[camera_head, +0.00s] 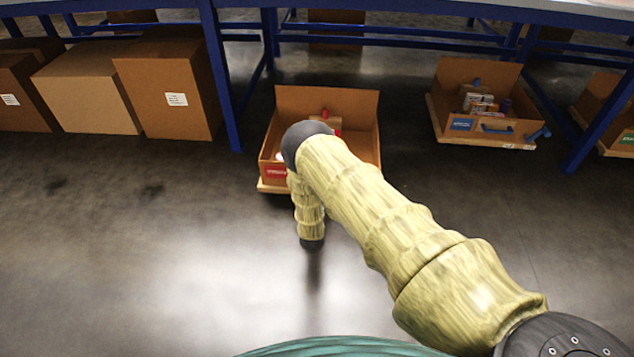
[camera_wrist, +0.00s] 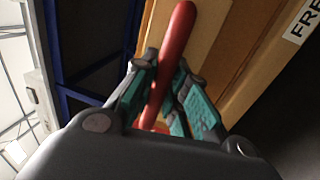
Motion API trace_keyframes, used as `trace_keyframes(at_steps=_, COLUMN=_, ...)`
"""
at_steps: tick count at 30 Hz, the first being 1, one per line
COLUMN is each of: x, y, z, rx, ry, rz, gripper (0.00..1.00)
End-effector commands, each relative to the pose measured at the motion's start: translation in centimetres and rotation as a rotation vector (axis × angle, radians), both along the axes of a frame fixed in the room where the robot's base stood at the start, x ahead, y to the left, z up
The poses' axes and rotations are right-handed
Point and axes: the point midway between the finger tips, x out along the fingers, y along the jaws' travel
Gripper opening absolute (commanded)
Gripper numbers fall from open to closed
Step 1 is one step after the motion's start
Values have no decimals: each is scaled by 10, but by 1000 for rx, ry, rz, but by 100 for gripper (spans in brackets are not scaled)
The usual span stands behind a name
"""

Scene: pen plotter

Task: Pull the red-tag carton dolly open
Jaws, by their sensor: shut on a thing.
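The red-tag carton dolly (camera_head: 345,103) is an open brown carton on a low wooden base, with a red tag (camera_head: 277,172) at its front left. It stands on the floor near the blue table frame, and my arm hides part of its front. In the wrist view, my gripper (camera_wrist: 165,95) has its teal-padded fingers closed on a red bar-shaped handle (camera_wrist: 176,40). Brown carton surface (camera_wrist: 225,45) lies behind the handle. In the head view the gripper itself is hidden behind my arm.
A blue-tag carton dolly (camera_head: 448,75) stands to the right under the table, and a green-tag one (camera_head: 595,100) at the far right. Large closed cartons (camera_head: 165,90) stand at left. A blue table leg (camera_head: 222,80) rises left of the red-tag dolly. The front floor is clear.

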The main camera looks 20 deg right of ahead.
Motion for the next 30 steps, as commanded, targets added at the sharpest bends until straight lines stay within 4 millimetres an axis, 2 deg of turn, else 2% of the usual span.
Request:
trace_keyframes(at_steps=2, x=-1, y=0, z=-1, rx=1, ry=2, rz=-1, gripper=0)
trace_keyframes(at_steps=3, x=-1, y=0, z=-1, rx=1, ry=2, rz=-1, gripper=16)
trace_keyframes(at_steps=6, x=-1, y=0, z=-1, rx=1, ry=2, rz=-1, gripper=35)
trace_keyframes(at_steps=7, x=-1, y=0, z=-1, rx=1, ry=2, rz=-1, gripper=37)
trace_keyframes(at_steps=16, x=0, y=1, z=-1, rx=0, ry=1, rz=1, gripper=37)
trace_keyframes(at_steps=20, x=-6, y=4, z=-2, rx=1, ry=2, rz=2, gripper=37)
trace_keyframes(at_steps=23, x=-17, y=10, z=-5, rx=1, ry=4, rz=3, gripper=37)
trace_keyframes(at_steps=30, x=-55, y=29, z=-13, rx=1, ry=4, rz=3, gripper=37)
